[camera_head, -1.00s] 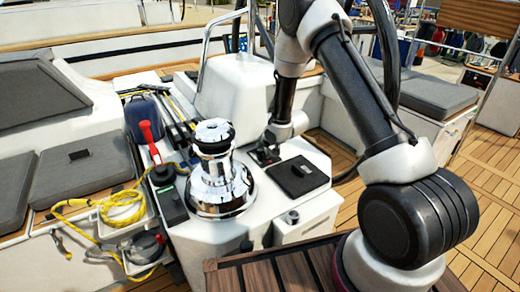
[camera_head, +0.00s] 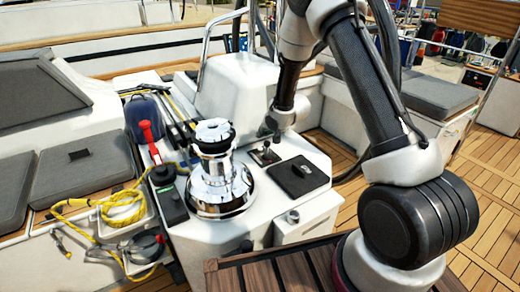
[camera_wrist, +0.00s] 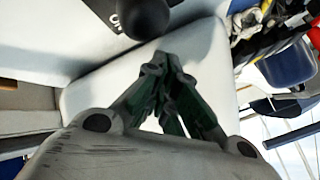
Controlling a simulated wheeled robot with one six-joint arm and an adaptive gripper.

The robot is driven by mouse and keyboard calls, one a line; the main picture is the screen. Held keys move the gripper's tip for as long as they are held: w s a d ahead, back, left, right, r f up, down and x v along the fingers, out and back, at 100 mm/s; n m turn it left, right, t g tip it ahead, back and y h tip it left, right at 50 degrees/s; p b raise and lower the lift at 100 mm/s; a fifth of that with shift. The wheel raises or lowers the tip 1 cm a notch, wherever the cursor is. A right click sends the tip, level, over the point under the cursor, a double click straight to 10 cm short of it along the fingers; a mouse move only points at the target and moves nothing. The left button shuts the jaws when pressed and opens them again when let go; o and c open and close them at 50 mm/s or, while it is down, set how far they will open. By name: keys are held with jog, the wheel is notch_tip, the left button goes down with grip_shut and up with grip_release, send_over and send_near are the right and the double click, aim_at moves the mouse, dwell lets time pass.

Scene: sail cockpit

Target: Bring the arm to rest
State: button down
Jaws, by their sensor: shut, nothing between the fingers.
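My gripper (camera_wrist: 167,62) shows in the wrist view with its dark fingers drawn together and nothing between them. Past the fingertips is a round black knob (camera_wrist: 143,17) at the top edge, over a dark plate with white lettering. It appears to be the small black lever control (camera_head: 264,154) on the white console in the head view. My forearm comes down from the elbow, and its wrist end hangs above and just beyond this control, apart from it. The fingers are mostly hidden in the head view.
A chrome winch (camera_head: 219,175) stands left of the lever on the white console. A black flat panel (camera_head: 298,177) lies to its right. A red-handled lever (camera_head: 149,140) and yellow rope (camera_head: 122,208) are farther left. Wooden deck (camera_head: 487,185) lies open at right.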

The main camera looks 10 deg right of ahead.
jog(key=shift+r, duration=0.75)
jog(key=shift+d, duration=0.1)
jog(key=s+d+r+n+h, duration=0.1)
jog(key=s+d+r, duration=0.35)
jog(key=r, duration=0.25)
jog(key=s+d+r+g+h, duration=0.1)
jog(key=s+d+r+h, duration=0.15)
jog(key=s+r, duration=0.4)
jog(key=s+d+r+n, duration=0.1)
jog(key=s+d+r, duration=0.3)
jog(key=r, duration=0.5)
jog(key=s+d+r+n+g, duration=0.1)
jog(key=s+r, duration=0.2)
jog(key=s, duration=1.1)
jog(key=s+d+r+n+g, duration=0.1)
jog(key=s+d+r+g, duration=0.1)
jog(key=s, duration=1.3)
jog(key=shift+s+r, duration=0.15)
jog(key=shift+r, duration=0.35)
